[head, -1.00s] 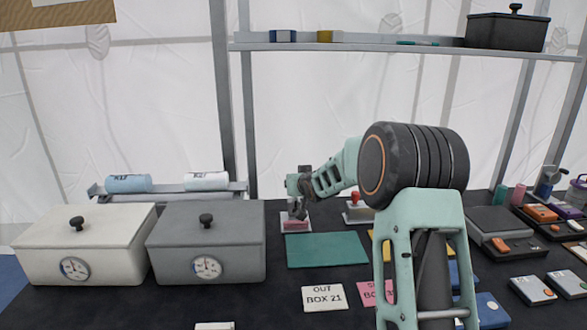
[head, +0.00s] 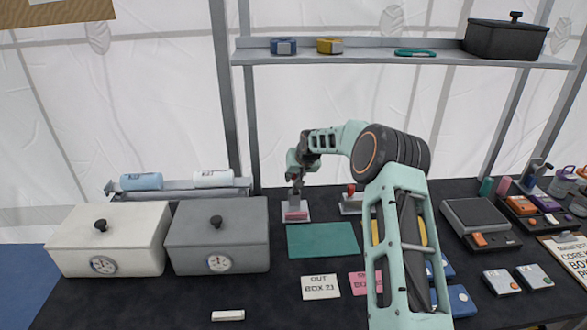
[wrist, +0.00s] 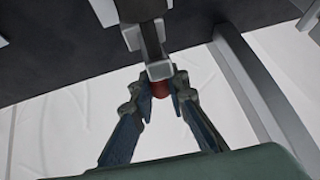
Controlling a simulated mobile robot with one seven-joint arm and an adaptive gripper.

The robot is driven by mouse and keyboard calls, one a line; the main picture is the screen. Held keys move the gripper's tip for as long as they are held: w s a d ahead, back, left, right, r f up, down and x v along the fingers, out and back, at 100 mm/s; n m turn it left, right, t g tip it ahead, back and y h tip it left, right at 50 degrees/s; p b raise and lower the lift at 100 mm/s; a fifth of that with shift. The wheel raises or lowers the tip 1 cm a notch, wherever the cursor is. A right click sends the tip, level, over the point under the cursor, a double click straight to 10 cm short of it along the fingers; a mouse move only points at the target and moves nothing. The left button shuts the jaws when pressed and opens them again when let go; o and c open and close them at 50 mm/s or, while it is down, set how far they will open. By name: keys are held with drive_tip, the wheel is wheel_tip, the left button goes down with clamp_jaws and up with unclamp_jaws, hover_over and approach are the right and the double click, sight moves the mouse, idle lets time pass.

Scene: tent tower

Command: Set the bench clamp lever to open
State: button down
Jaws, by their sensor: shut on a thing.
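The bench clamp (head: 296,215) stands on the dark bench, a pale plate with a pink block on it, left of centre in the head view. My gripper (head: 296,188) is down over it and hides its upper part. In the wrist view my gripper (wrist: 160,84) has its fingertips closed around a red knob (wrist: 159,91), which appears to be the end of the clamp lever. A grey bracket (wrist: 159,70) and a dark bar (wrist: 150,40) lie just beyond the knob. I cannot tell the lever's angle.
A red-knobbed device (head: 351,200) stands just right of the clamp. A green mat (head: 323,240) lies in front. White (head: 110,240) and grey (head: 218,237) lidded boxes are at left. A shelf (head: 390,58) runs above. Trays and small cases fill the right side.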

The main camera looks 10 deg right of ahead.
drive_tip(key=shift+w+f+g+p, duration=0.15)
drive_tip(key=shift+w+g+p, duration=0.05)
drive_tip(key=shift+g+p, duration=0.45)
drive_tip(key=shift+f, duration=0.15)
drive_tip(key=c, duration=1.8)
unclamp_jaws()
drive_tip(key=shift+c, duration=0.2)
drive_tip(key=v, duration=1.2)
drive_tip(key=shift+w, duration=0.2)
